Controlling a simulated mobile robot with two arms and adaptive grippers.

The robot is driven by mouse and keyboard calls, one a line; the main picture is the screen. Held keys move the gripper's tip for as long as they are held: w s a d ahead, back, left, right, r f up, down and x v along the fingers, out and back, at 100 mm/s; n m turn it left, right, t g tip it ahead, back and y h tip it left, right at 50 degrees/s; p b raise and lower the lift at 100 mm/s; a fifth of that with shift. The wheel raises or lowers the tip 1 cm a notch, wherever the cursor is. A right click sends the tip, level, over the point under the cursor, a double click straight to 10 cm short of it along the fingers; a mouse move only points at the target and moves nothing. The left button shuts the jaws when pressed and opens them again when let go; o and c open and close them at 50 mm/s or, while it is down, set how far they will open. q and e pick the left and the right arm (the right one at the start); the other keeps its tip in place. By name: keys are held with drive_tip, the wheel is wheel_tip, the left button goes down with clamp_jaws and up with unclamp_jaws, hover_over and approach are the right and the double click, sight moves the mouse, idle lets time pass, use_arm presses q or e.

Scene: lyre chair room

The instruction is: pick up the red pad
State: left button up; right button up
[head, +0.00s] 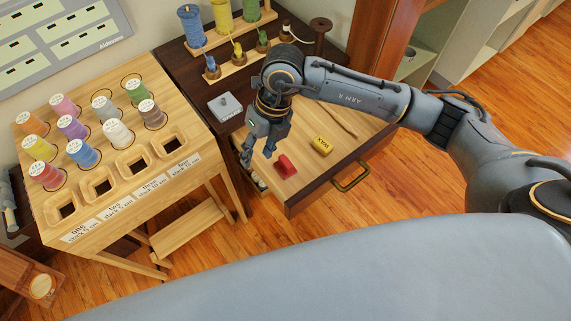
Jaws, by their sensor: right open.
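The red pad (286,166) lies in the open wooden drawer (297,191), near its left front part. My right gripper (257,160) hangs just to the left of the red pad, fingers pointing down. It is open, with nothing seen between its fingers, and it looks apart from the pad. My right arm comes in from the right and passes above the drawer. My left gripper is not in view.
A yellow block marked WAX (321,146) lies in the drawer right of the pad. A grey block (225,107) sits on the dark table. A wooden stand (120,180) with several thread spools is at left. Spools on a rack (232,62) stand behind.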

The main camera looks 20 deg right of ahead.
drive_tip(key=w+d+h, duration=0.3)
drive_tip(key=d, duration=0.4)
hover_over(285, 161)
drive_tip(key=shift+m+t, duration=0.4)
drive_tip(key=f, duration=0.7)
drive_tip(key=shift+s+f, duration=0.3)
drive_tip(key=shift+f, duration=0.1)
drive_tip(key=shift+w+f+p, duration=0.15)
drive_tip(key=shift+f+p, duration=0.1)
drive_tip(key=shift+f, duration=1.25)
drive_tip(key=shift+w+f+p, duration=0.1)
drive_tip(key=shift+f+p, duration=0.1)
drive_tip(key=shift+f, duration=1.3)
clamp_jaws()
